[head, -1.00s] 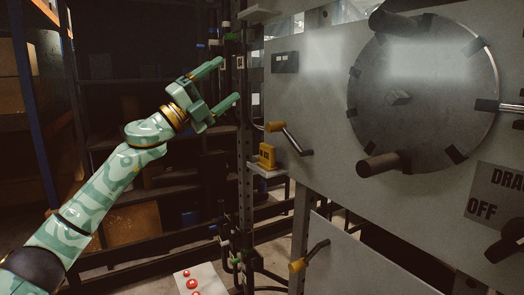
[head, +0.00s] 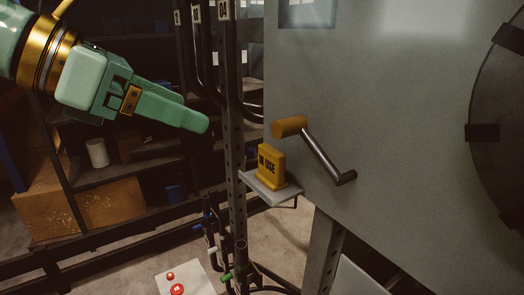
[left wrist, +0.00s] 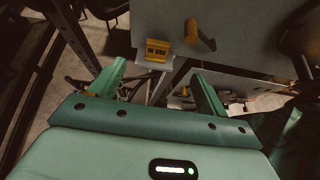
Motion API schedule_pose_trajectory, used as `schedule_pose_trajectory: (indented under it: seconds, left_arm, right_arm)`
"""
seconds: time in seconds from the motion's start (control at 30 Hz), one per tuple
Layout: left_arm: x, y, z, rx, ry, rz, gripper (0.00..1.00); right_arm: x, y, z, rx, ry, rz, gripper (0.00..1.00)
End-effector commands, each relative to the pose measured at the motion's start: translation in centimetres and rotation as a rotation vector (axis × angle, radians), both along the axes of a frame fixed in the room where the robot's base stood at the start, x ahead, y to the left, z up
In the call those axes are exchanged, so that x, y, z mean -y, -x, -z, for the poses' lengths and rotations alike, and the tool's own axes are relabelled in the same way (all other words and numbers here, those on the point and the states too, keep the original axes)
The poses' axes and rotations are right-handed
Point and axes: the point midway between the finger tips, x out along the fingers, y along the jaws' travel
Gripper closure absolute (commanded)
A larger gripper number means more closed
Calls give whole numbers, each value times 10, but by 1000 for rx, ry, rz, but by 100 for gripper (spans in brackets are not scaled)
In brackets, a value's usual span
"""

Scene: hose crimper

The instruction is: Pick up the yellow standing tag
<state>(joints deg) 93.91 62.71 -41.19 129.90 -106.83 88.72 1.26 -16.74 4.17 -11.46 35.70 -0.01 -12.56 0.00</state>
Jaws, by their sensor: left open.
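The yellow standing tag (head: 271,168), marked with dark "IN USE" lettering, stands upright on a small grey shelf (head: 268,191) beside the large grey panel. In the left wrist view the tag (left wrist: 158,50) shows ahead, between and beyond the two fingers. My left gripper (head: 205,122) is up and to the left of the tag in the head view, apart from it. In the left wrist view my left gripper (left wrist: 160,80) is open with nothing between its fingers. My right gripper is not in view.
A crank with a yellow grip (head: 288,127) sticks out from the panel (head: 400,130) just above and right of the tag. A perforated metal post (head: 237,170) stands left of the shelf. A white plate with red buttons (head: 185,280) lies lower down.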

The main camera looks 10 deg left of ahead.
Motion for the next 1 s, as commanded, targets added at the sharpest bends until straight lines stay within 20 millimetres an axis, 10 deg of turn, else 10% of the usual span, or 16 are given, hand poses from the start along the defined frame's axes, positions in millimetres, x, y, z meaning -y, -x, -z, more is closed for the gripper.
schedule_pose_trajectory:
  seconds: [1.0]
  left_arm:
    - [79, -89, 81, -59, -26, -36, 24]
  right_arm:
    - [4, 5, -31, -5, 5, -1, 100]
